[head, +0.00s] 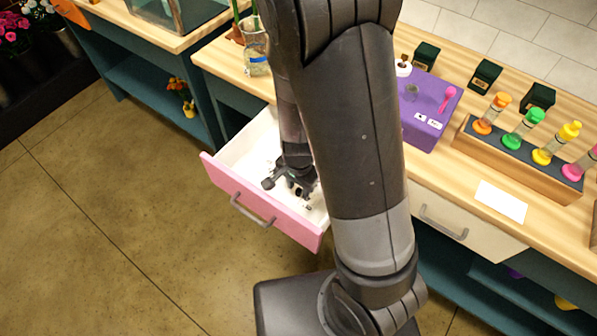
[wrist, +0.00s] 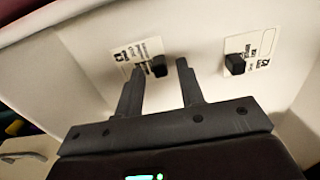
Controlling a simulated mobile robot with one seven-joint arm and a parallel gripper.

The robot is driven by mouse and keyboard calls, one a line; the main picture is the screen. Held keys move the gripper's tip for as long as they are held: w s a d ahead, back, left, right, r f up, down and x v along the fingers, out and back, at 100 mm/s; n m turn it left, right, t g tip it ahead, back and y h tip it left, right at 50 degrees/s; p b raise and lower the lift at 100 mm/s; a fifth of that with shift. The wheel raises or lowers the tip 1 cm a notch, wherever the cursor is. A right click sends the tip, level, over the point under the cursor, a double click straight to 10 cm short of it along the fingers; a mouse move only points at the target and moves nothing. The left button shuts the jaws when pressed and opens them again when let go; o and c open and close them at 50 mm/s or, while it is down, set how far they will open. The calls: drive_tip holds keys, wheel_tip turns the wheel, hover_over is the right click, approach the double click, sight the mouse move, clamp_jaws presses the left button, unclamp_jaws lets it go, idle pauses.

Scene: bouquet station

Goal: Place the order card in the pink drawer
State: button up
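The pink drawer (head: 237,192) is pulled open, with a pink front and a white inside. My gripper (head: 298,190) reaches down into it. In the wrist view, two white printed cards, each with a small black block on it, lie on the drawer's pale floor. The left card (wrist: 124,58) is just beyond my fingertips (wrist: 160,66), and its black block (wrist: 158,67) appears between them. The right card (wrist: 262,46) lies apart, to the right. My fingers are spread, with gaps beside the block. In the head view, my arm and gripper hide much of the drawer's inside.
A blank white sheet (head: 501,201) lies on the wooden counter. A purple box (head: 425,112), dark green boxes (head: 485,75) and a rack of coloured tubes (head: 510,150) stand there too. A cream drawer (head: 455,218) is shut on the right. The floor at left is clear.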

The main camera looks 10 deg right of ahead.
wheel_tip(320, 180, up, 11)
wheel_tip(320, 180, up, 12)
drive_tip(key=n+t+y, duration=0.1)
drive_tip(key=n+t, duration=0.1)
drive_tip(key=n, duration=0.2)
hover_over(299, 190)
drive_tip(key=s+d, duration=0.2)
drive_tip(key=d, duration=0.2)
drive_tip(key=s+d+r+n+t, duration=0.1)
drive_tip(key=s+r+n, duration=0.1)
drive_tip(key=s+r, duration=0.1)
drive_tip(key=s+d+r+n+t+h, duration=0.1)
drive_tip(key=s+d+r+n+t, duration=0.1)
drive_tip(key=r, duration=0.4)
drive_tip(key=shift+s+d+r+n+t, duration=0.15)
drive_tip(key=shift+s+r+n+t, duration=0.15)
drive_tip(key=shift+s+n, duration=0.25)
drive_tip(key=shift+c, duration=0.4)
